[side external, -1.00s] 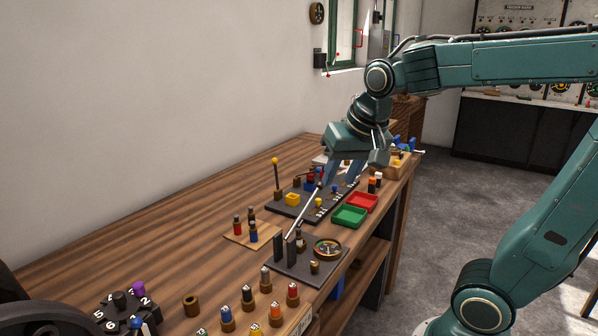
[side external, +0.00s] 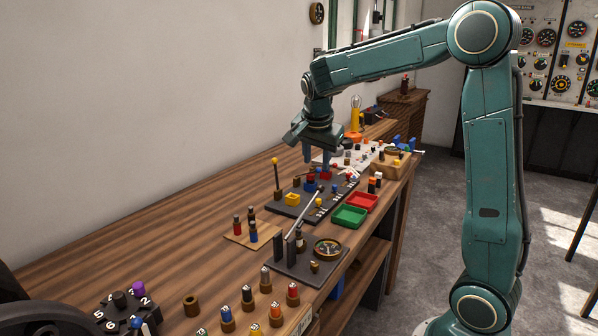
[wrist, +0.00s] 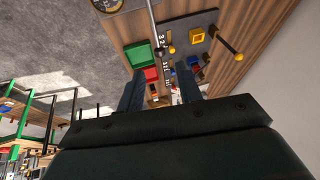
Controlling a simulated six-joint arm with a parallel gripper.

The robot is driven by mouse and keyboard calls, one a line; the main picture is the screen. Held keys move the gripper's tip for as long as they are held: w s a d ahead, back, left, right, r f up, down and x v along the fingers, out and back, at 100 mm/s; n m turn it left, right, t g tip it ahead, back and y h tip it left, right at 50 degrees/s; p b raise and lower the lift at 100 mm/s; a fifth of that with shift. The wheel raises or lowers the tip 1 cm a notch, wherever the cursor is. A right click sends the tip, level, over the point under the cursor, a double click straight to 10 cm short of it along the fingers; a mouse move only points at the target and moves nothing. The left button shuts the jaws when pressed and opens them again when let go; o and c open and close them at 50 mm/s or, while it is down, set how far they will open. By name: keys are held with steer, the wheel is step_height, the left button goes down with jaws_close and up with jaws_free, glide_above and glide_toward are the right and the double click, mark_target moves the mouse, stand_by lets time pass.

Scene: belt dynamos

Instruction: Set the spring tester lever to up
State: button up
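The spring tester (side external: 310,268) is a dark plate with two dark uprights and a round dial (side external: 327,248), near the front edge of the bench. Its thin grey lever (side external: 309,221) slants from the uprights up and away, towards the black plate behind. The lever also shows at the top of the wrist view (wrist: 151,22), ending in a dark knob. My gripper (side external: 322,162) points down above the far end of the black plate, apart from the lever. In the wrist view its two fingers (wrist: 158,90) stand apart, with no held object visible.
The black plate (side external: 285,208) carries a yellow-knobbed upright lever (side external: 276,175) and a yellow block (side external: 292,199). Green (side external: 349,216) and red (side external: 362,202) trays lie beside it. A wooden board (side external: 238,236) with several cylinders is left of the tester.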

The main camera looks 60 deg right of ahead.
mark_target(305, 212)
steer(key=shift+f, duration=0.15)
steer(key=x, duration=1.3)
steer(key=shift+d+f, duration=0.1)
steer(key=shift+f, duration=0.1)
